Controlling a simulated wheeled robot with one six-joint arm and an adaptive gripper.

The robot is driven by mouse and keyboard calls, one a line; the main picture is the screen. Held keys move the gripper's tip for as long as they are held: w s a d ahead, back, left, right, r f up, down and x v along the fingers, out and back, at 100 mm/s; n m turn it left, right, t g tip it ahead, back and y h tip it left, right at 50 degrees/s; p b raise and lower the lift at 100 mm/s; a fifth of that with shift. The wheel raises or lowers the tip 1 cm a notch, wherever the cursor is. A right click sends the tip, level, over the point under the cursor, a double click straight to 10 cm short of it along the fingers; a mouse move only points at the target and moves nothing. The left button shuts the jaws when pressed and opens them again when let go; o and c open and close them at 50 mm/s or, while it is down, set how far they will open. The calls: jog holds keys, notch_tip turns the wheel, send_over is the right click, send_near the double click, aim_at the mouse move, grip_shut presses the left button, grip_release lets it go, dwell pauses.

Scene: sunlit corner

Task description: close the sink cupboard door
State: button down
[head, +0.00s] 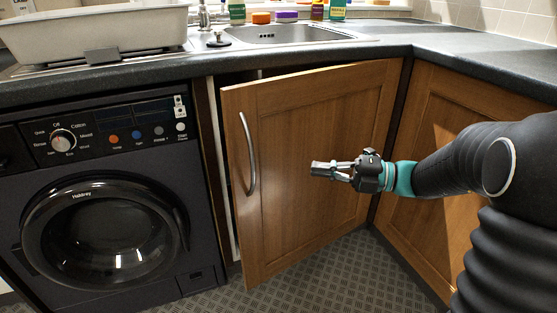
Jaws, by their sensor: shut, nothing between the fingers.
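The sink cupboard door (300,190) is wooden and stands ajar below the sink. Its left edge swings out towards me, and its right edge meets the corner by the other cupboard. A curved metal handle (248,155) is on its left side. A dark gap shows between the door's left edge and the cupboard frame (215,165). My gripper (313,169) is shut and empty, pointing left in front of the middle of the door, to the right of the handle. I cannot tell whether it touches the door.
A black washing machine (60,190) stands left of the cupboard. Another wooden cupboard (450,110) is at the right, behind my arm. The dark worktop (440,55) with the sink (285,34) runs above. Patterned floor (345,275) is clear in front.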

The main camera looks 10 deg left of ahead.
aim_at(269, 156)
jog(key=shift+w+a+b, duration=0.3)
jog(key=shift+w+a, duration=0.25)
jog(key=shift+a, duration=1.55)
jog(key=shift+w+a+b, duration=0.3)
jog(key=shift+w+a, duration=0.3)
jog(key=shift+a, duration=1.5)
jog(key=shift+w+a+b, duration=0.3)
jog(key=shift+w+a, duration=0.25)
jog(key=shift+a, duration=1.55)
